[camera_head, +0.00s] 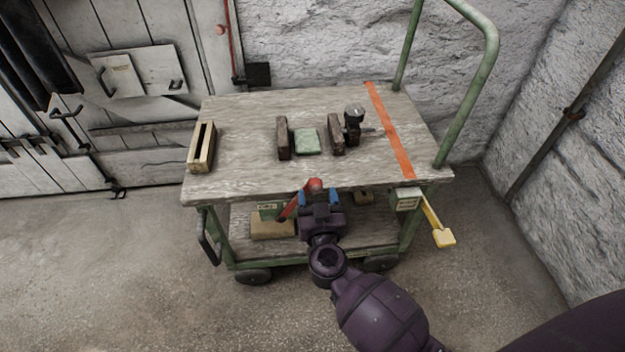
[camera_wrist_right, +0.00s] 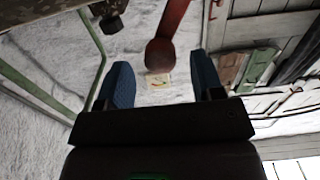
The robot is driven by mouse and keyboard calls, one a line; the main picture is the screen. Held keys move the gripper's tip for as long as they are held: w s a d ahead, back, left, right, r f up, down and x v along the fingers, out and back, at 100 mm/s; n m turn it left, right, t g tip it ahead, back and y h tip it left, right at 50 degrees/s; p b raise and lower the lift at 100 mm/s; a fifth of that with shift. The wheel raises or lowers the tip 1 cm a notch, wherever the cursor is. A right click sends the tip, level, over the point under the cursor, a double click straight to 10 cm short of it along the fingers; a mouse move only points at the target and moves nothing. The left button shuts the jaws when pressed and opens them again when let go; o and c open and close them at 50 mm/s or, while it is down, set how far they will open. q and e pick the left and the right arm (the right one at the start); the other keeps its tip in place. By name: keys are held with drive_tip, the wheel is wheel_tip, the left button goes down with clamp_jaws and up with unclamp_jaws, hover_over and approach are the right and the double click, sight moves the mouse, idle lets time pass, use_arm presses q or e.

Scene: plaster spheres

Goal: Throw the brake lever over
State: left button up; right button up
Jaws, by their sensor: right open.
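A red lever (camera_head: 290,209) with a round red knob (camera_head: 316,185) rises at the front edge of a wooden-topped cart, leaning up to the right. In the right wrist view the knob (camera_wrist_right: 160,54) shows between and just beyond the fingertips, apart from both. My right gripper (camera_head: 318,196) is open at the knob, its blue fingers on either side. A yellow-handled lever (camera_head: 435,222) sticks out and down from a small box at the cart's front right. The pictures do not name either lever as the brake. My left gripper is not in view.
The cart top (camera_head: 240,115) carries a slotted wooden block (camera_head: 202,147), a green block (camera_head: 307,141) between brown blocks, and a dark device (camera_head: 354,124) near an orange stripe (camera_head: 390,132). A green push handle (camera_head: 487,70) rises at right. Floor is clear at left.

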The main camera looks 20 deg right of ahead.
sight(314, 179)
drive_tip(key=x, duration=0.2)
drive_tip(key=b+x, duration=0.1)
drive_tip(key=shift+w+d+f, duration=0.15)
drive_tip(key=shift+w+f, duration=0.05)
drive_tip(key=shift+w, duration=0.15)
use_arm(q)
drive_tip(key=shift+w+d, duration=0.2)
use_arm(e)
drive_tip(key=shift+x, duration=0.8)
drive_tip(key=shift+r, duration=0.2)
clamp_jaws()
drive_tip(key=shift+r, duration=0.1)
use_arm(q)
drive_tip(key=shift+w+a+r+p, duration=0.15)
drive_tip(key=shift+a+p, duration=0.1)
drive_tip(key=shift+p, duration=0.05)
